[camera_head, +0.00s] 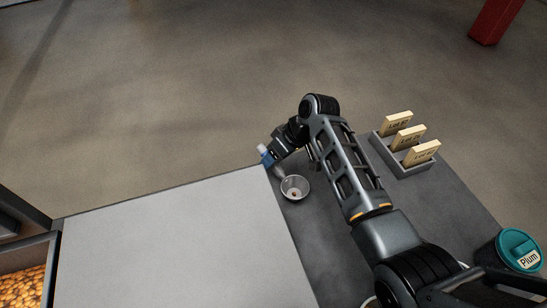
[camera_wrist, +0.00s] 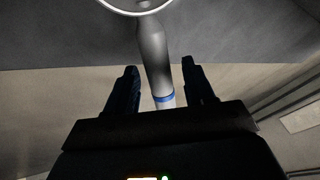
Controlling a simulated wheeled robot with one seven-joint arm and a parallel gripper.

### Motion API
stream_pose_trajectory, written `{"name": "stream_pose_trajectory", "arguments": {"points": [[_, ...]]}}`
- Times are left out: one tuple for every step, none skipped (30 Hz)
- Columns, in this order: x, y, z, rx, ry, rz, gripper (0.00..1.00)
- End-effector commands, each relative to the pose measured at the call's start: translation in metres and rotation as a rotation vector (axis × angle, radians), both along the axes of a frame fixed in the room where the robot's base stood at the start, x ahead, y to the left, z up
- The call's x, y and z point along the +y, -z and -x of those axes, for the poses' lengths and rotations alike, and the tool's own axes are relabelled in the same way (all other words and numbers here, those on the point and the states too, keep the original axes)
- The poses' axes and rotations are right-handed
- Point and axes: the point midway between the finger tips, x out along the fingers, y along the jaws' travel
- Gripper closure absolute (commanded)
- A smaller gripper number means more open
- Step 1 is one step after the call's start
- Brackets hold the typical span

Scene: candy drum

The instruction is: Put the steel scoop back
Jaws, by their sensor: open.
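The steel scoop shows in the head view as a round metal bowl (camera_head: 295,187) on the dark grey surface, left of my arm. A small brownish spot shows inside the bowl. Its grey handle (camera_wrist: 154,55), with a blue band and a pale end, points away toward the surface's far edge. My gripper (camera_wrist: 160,78) is open. In the wrist view its two dark fingers stand on either side of the handle, with visible gaps. The bowl rim shows at the top of the wrist view. In the head view my wrist partly hides the fingers.
A grey rack (camera_head: 404,165) with several upright cream blocks stands right of my arm. A teal-lidded tub labelled Plum (camera_head: 519,249) is at the lower right. A bin of orange-brown candy (camera_head: 24,287) is at the lower left. The pale tabletop (camera_head: 185,245) is clear.

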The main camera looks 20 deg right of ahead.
Motion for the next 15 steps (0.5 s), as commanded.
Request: {"name": "stream_pose_trajectory", "arguments": {"points": [[-0.003, -0.005, 0.001, -0.002, 0.001, 0.0, 0.47], [-0.005, -0.008, 0.001, -0.002, 0.002, -0.001, 0.47], [-0.007, -0.014, 0.003, -0.004, 0.003, 0.0, 0.47], [-0.01, -0.019, 0.004, -0.003, 0.002, 0.0, 0.47], [-0.012, -0.024, 0.005, -0.004, 0.004, 0.0, 0.47], [-0.016, -0.031, 0.007, -0.004, 0.004, 0.0, 0.47], [-0.018, -0.037, 0.008, -0.004, 0.003, 0.0, 0.47], [-0.021, -0.043, 0.009, -0.005, 0.003, 0.0, 0.47], [-0.024, -0.05, 0.011, -0.004, 0.003, 0.0, 0.47], [-0.027, -0.056, 0.013, -0.004, 0.002, 0.001, 0.47], [-0.03, -0.061, 0.014, -0.004, 0.003, 0.0, 0.47], [-0.033, -0.068, 0.015, -0.004, 0.003, 0.0, 0.47], [-0.036, -0.073, 0.016, -0.004, 0.003, 0.0, 0.47], [-0.038, -0.077, 0.018, -0.004, 0.002, 0.001, 0.47], [-0.04, -0.083, 0.019, -0.004, 0.002, 0.001, 0.47]]}}
